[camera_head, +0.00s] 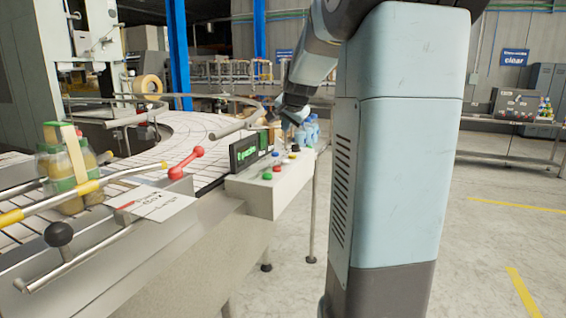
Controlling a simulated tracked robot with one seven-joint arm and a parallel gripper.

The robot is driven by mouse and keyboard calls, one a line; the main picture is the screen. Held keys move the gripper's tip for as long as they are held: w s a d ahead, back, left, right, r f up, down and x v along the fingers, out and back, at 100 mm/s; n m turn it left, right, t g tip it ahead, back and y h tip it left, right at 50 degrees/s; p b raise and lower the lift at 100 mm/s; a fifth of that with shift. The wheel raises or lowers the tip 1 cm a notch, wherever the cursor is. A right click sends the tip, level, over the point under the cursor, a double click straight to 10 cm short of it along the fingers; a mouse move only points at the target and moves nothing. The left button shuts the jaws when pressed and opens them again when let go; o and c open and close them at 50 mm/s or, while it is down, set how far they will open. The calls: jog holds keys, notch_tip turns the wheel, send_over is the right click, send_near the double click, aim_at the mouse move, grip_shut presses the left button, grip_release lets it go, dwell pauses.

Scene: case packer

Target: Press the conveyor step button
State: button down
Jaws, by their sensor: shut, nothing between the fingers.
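A pale control box (285,192) stands on a post at the conveyor's edge. Its top carries several small buttons, among them a green button (267,176) and a red button (277,169) near the front. More small buttons, including a dark one, sit farther back. I cannot read any labels, so I cannot tell which is the step button. My gripper (292,122) is small and dark in this view, shut and empty, above the far end of the box. I cannot tell whether it touches anything there.
A dark display (250,149) with green characters stands beside the buttons. The curved conveyor (186,131) has a red-knobbed lever (187,162) and a bottle pack (66,168) at left. Blue-tinted bottles (309,131) stand behind the box. Open floor lies at right.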

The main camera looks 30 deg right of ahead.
aim_at(287, 161)
jog(key=shift+f, duration=3.95)
jog(key=shift+f, duration=0.35)
jog(key=shift+f, duration=0.5)
jog(key=shift+r, duration=3.45)
